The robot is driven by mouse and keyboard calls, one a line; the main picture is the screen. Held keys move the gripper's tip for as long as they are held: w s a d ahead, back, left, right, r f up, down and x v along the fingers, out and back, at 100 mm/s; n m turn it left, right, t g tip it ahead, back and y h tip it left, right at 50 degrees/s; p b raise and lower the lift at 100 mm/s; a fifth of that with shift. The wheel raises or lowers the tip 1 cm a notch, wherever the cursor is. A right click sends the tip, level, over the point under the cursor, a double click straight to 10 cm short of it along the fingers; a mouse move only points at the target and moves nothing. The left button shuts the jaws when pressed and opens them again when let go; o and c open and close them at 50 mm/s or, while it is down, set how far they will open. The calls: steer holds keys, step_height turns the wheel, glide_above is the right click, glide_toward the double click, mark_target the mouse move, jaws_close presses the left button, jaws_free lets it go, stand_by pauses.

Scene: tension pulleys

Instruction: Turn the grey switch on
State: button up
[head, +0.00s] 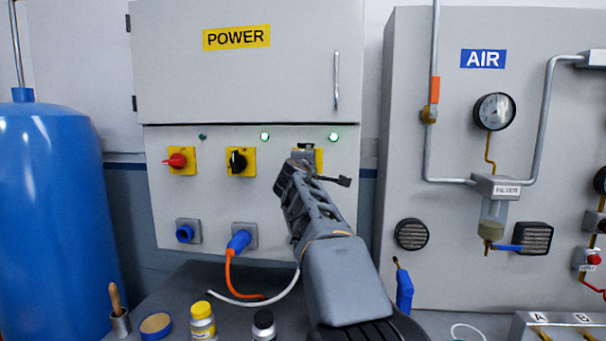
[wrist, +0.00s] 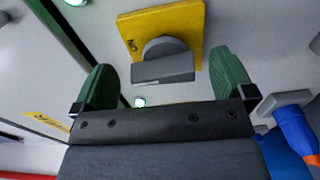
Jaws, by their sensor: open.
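The grey switch (wrist: 163,62) sits on a yellow plate (wrist: 190,22) in the wrist view. Its grey handle bar lies nearly level across that picture. My gripper (wrist: 164,86) is open, with one green fingertip to each side of the switch and a visible gap on both sides. I see no contact. In the head view my gripper (head: 299,168) covers most of the switch, and only part of its yellow plate (head: 319,158) shows. A lit lamp (head: 333,137) is above and right of that plate.
A red switch (head: 176,160) and a black switch (head: 238,161) are to the left on the same panel. A blue plug (head: 239,242) with an orange cable is below them. Bottles and a brush pot stand on the bench. The AIR cabinet (head: 460,250) is at right.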

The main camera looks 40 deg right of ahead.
steer(key=b+v, duration=0.2)
steer(key=v, duration=1)
steer(key=shift+b, duration=0.3)
steer(key=shift+s, duration=0.1)
steer(key=s+a+f+m+g+y+p, duration=0.1)
steer(key=a+f+m+g+y+p, duration=0.15)
steer(key=f, duration=0.75)
steer(key=s+a+f+m+g+y+p, duration=0.1)
steer(key=a+f+m+g+y, duration=0.2)
steer(key=f, duration=0.6)
steer(key=s+a+f+m+g+y+p, duration=0.3)
steer(key=s+a+f+y+p, duration=0.4)
steer(key=s+a+f, duration=0.3)
steer(key=s+a+g, duration=0.1)
steer(key=s+a, duration=0.1)
steer(key=a, duration=0.1)
steer(key=shift+s+a+p, duration=0.3)
steer(key=shift+s+p, duration=0.05)
steer(key=shift+s, duration=0.05)
